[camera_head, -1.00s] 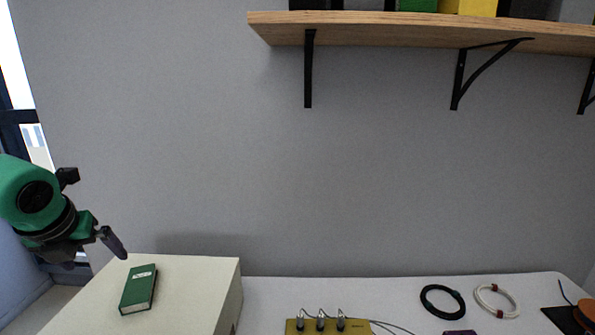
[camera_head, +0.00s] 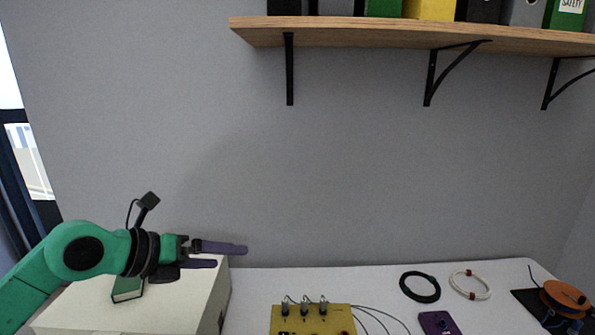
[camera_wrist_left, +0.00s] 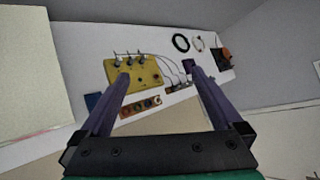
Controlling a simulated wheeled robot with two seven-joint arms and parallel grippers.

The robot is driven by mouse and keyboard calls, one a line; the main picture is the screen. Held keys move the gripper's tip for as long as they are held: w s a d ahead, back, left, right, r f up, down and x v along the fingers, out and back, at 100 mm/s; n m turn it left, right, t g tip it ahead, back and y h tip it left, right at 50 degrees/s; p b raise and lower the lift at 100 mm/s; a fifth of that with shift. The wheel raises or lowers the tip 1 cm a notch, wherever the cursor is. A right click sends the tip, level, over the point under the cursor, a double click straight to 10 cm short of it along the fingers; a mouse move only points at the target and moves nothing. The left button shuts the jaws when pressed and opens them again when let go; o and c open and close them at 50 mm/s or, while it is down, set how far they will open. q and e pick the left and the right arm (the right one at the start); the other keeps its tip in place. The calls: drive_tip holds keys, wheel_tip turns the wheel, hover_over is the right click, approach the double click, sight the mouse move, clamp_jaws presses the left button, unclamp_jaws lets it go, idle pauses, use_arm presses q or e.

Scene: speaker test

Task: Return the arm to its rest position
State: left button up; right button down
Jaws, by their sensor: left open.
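My left arm is green and comes in from the left in the head view. Its gripper (camera_head: 230,256) points to the right, above the white box and in front of the grey wall. Its two purple fingers are apart with nothing between them. In the left wrist view the open fingers (camera_wrist_left: 152,95) spread over the scene, with the table beyond them. My right gripper is in neither view.
A green book (camera_head: 127,290), partly hidden by my arm, lies on the white box (camera_head: 75,312). The table (camera_head: 370,285) holds a yellow panel (camera_head: 312,322), a black cable coil (camera_head: 420,287), a white coil (camera_head: 470,284) and an orange spool (camera_head: 565,294). A wooden shelf (camera_head: 380,34) hangs above.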

use_arm(q)
drive_tip(key=s+d+r+n+t+h, duration=0.1)
drive_tip(key=d+r+n+t+h, duration=0.2)
drive_tip(key=d+r+h, duration=0.45)
drive_tip(key=w+a+f+n+t+y, duration=0.1)
drive_tip(key=w+a+n+t+y, duration=0.2)
drive_tip(key=a+n+t+y, duration=1.05)
drive_tip(key=s+a+f+n+g+y, duration=0.25)
drive_tip(key=f+n+g, duration=0.25)
drive_tip(key=f+n, duration=0.4)
drive_tip(key=s+a+f+n+g+y, duration=0.1)
drive_tip(key=a+f+n+g+y, duration=0.15)
drive_tip(key=f+n+g, duration=0.65)
drive_tip(key=s+d+f+g+h, duration=0.3)
drive_tip(key=s+f+g, duration=0.4)
drive_tip(key=s+f, duration=1.2)
wheel_tip(320, 180, down, 31)
drive_tip(key=s+g+b, duration=0.2)
drive_tip(key=b, duration=0.4)
drive_tip(key=s+a+f+b, duration=0.3)
drive_tip(key=s+f, duration=1.2)
drive_tip(key=f, duration=0.1)
drive_tip(key=shift+s+a+f+g, duration=0.15)
drive_tip(key=shift+s+g, duration=0.1)
drive_tip(key=shift+g, duration=0.1)
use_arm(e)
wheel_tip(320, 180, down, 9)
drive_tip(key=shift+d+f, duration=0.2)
